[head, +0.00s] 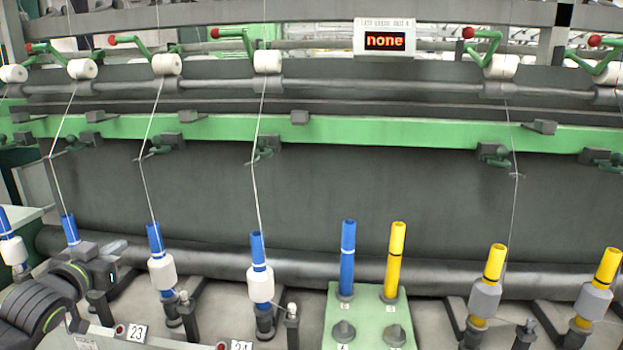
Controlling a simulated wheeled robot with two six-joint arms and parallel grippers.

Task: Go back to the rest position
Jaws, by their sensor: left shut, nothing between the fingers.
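My left arm comes in at the lower left, and its dark gripper (114,248) is shut and empty. It is in front of the spinning frame, beside a blue bobbin tube (70,229) at the left and left of another blue tube with white yarn (161,272). My right gripper does not show. The frame's display (385,40) reads "none" in red letters.
A green peg board (371,335) at the front centre holds an upright blue tube (347,257) and yellow tube (395,260); its two front pegs are bare. Yellow tubes with grey yarn (485,298) stand at the right. Threads run up to white rollers (268,61).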

